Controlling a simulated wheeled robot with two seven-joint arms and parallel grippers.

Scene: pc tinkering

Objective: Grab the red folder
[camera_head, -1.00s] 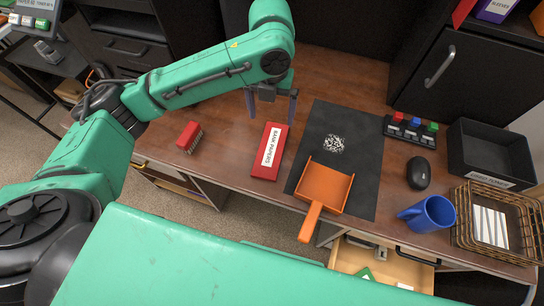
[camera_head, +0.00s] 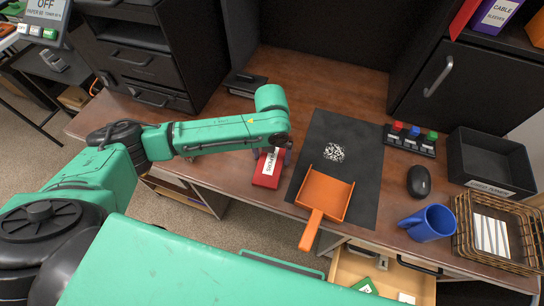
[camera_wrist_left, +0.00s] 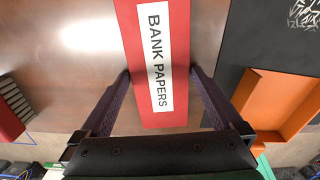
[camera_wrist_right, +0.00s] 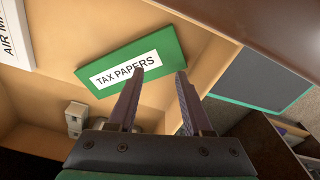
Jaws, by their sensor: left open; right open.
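The red folder (camera_head: 266,182) lies on the wooden desk, left of the dark mat, partly hidden in the head view by my left arm. Its white label reads BANK PAPERS in the left wrist view (camera_wrist_left: 182,50). My left gripper (camera_head: 271,154) is open over the folder. In the left wrist view its fingers (camera_wrist_left: 159,71) stand one on each side of the folder; whether they touch it I cannot tell. My right gripper (camera_wrist_right: 155,72) is open and empty over the open drawer, near a green folder (camera_wrist_right: 165,50) labelled TAX PAPERS.
An orange dustpan (camera_head: 326,195) lies on the dark mat (camera_head: 368,165), right of the folder. The drawer (camera_head: 350,265) is open below the desk edge.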

